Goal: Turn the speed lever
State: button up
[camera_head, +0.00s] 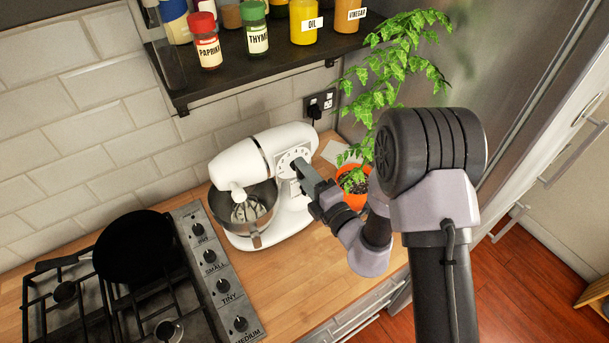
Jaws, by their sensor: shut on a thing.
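A white stand mixer (262,178) stands on the wooden counter with a steel bowl (246,212) and a whisk under its head. A round white speed dial (294,158) with dark marks is on the mixer's side facing my arm. My gripper (306,176) is at the side of the mixer, just below the dial, with its fingers shut. The speed lever itself is hidden by the fingers, which close at the place where it sits. My gripper comes in from the right, and my arm covers part of the counter behind it.
A gas hob (215,283) with a black pan (140,247) is left of the mixer. A plant in an orange pot (355,193) stands close behind my gripper. A dark shelf (270,62) with spice jars and bottles hangs above. Bare counter (300,270) lies in front.

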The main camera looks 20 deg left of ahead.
jog(key=shift+s+a+n+b, duration=0.1)
jog(key=shift+n+b, duration=5.3)
jog(key=shift+n, duration=5.1)
jog(key=shift+r, duration=0.1)
jog(key=o, duration=1.4)
jog(key=shift+c, duration=0.2)
